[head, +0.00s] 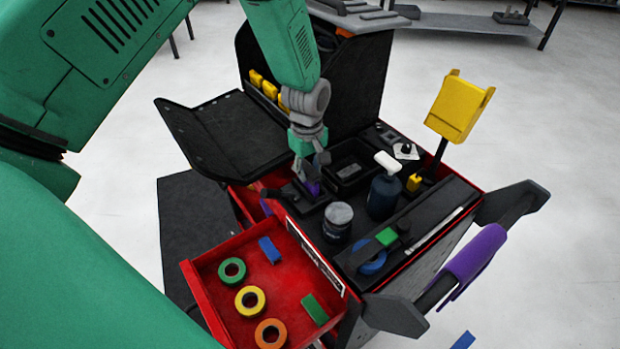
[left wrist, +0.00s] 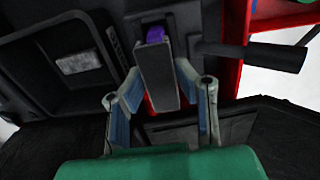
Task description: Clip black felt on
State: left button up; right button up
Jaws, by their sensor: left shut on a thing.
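My left gripper (head: 308,160) reaches down over the black top of the red tool cart. In the left wrist view its two fingers (left wrist: 158,85) close on the sides of a dark grey block (left wrist: 157,75). A purple piece (left wrist: 154,33) shows at the far end of this block. The purple piece also shows in the head view (head: 313,188), just below the fingertips, at a small black holder. I cannot tell whether the dark block is the black felt, or whether it touches the purple piece. My right gripper is not in view.
A red drawer (head: 235,320) stands open with tape rolls and small blocks. A dark bottle with a white top (head: 384,190) and a grey-lidded jar (head: 338,220) stand right of my gripper. A yellow holder (head: 459,105) rises at the right. A purple roll (head: 472,255) is on the side bar.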

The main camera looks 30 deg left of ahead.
pick_arm(q)
jog(key=shift+f, duration=0.95)
dwell(1.6)
jog(key=o, duration=0.9)
notch_tip(320, 180, up, 12)
jog(key=shift+s+r, duration=0.1)
jog(key=shift+s, duration=0.05)
